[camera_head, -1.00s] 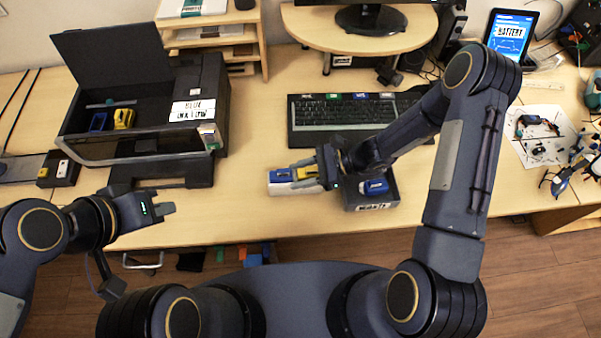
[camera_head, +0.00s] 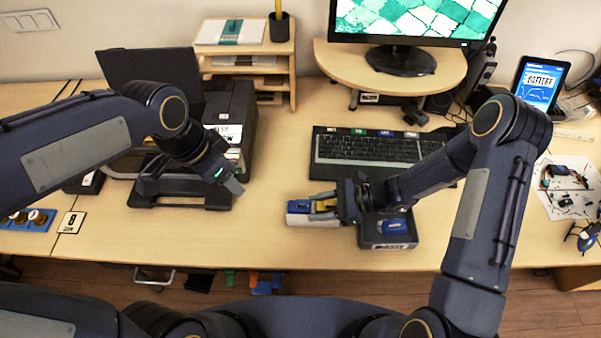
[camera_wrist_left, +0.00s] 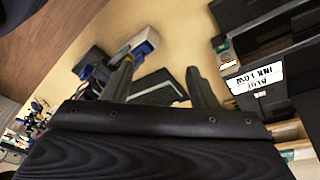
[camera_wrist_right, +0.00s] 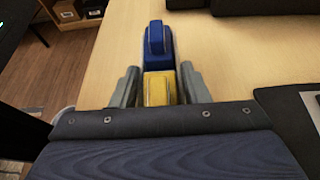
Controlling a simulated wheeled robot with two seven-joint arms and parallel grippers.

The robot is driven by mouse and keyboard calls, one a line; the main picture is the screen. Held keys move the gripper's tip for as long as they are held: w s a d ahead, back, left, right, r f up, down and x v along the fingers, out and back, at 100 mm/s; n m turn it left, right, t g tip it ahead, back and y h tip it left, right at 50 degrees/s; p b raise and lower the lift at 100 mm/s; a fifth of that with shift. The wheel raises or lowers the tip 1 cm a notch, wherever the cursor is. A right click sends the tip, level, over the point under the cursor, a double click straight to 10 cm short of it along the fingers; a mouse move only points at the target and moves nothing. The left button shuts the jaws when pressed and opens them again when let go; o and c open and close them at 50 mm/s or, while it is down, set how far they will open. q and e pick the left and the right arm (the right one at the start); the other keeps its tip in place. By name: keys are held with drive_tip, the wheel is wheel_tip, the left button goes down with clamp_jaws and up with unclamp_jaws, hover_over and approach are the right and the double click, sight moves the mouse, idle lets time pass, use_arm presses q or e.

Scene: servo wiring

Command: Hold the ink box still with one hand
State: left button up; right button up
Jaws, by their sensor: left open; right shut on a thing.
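A small white, blue and yellow block, which looks like the ink box (camera_head: 300,207), is between the fingers of my right gripper (camera_head: 335,206). The right wrist view shows its blue end (camera_wrist_right: 157,50) sticking out past the fingertips and a yellow part (camera_wrist_right: 159,88) between them. My right gripper is shut on it, low over the table in front of the keyboard. My left gripper (camera_head: 230,182) is open and empty, to the left of the box and apart from it. The left wrist view shows the box (camera_wrist_left: 146,42) beyond the left fingers (camera_wrist_left: 163,85).
A dark tray (camera_head: 388,241) with a blue cartridge (camera_head: 392,225) sits right of the held box. A keyboard (camera_head: 365,150) lies behind. The table front is clear.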

use_arm(q)
drive_tip(key=w+d+f+m+g+y, duration=0.1)
drive_tip(key=w+d+f+m, duration=0.35)
drive_tip(key=d, duration=0.35)
drive_tip(key=m+y, duration=0.2)
drive_tip(key=m, duration=0.3)
approach(300, 201)
drive_tip(key=shift+g, duration=0.4)
drive_tip(key=f, duration=1)
drive_tip(key=shift+w+a+f, duration=0.1)
drive_tip(key=shift+w, duration=0.2)
drive_tip(key=c, duration=1.1)
drive_tip(key=shift+r, duration=1.6)
drive_tip(key=shift+r, duration=1.95)
